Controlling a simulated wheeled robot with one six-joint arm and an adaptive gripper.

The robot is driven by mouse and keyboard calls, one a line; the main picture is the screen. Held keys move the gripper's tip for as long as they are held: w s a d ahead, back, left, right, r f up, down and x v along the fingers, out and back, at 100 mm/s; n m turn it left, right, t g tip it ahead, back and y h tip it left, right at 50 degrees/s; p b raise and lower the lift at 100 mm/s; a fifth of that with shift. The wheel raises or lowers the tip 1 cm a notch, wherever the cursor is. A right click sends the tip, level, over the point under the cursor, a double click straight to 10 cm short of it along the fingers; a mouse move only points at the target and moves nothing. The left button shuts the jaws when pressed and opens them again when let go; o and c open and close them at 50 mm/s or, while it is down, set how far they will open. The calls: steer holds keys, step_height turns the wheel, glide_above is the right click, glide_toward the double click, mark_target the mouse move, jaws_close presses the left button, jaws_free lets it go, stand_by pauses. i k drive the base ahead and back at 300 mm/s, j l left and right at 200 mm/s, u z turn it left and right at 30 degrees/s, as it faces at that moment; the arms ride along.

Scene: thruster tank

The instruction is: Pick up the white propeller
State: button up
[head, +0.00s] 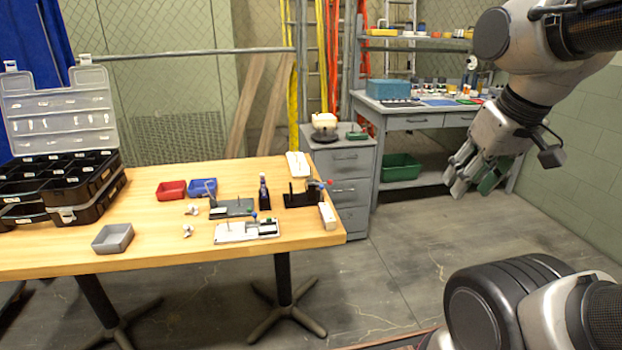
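Two small white pieces that look like propellers lie on the wooden table. One white piece (192,209) is just below the red and blue trays, and the other white piece (187,230) is nearer the front edge. They are too small to tell apart in detail. My gripper (466,186) hangs in the air at the right, well away from the table and pointing down. Its fingers hold nothing that I can make out, and their opening is unclear from this angle.
The wooden table (60,250) holds a black organizer case (80,190), a red tray (171,190), a blue tray (203,187), a grey tray (113,238) and several fixtures around a white board (235,232). A grey drawer cabinet (340,165) and workbench (425,120) stand behind. Floor between table and arm is clear.

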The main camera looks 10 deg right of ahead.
mark_target(188, 229)
steer(key=i+j+u, duration=0.3)
steer(key=i+j, duration=0.15)
steer(key=i+j+u, duration=0.3)
steer(key=i+j, duration=0.2)
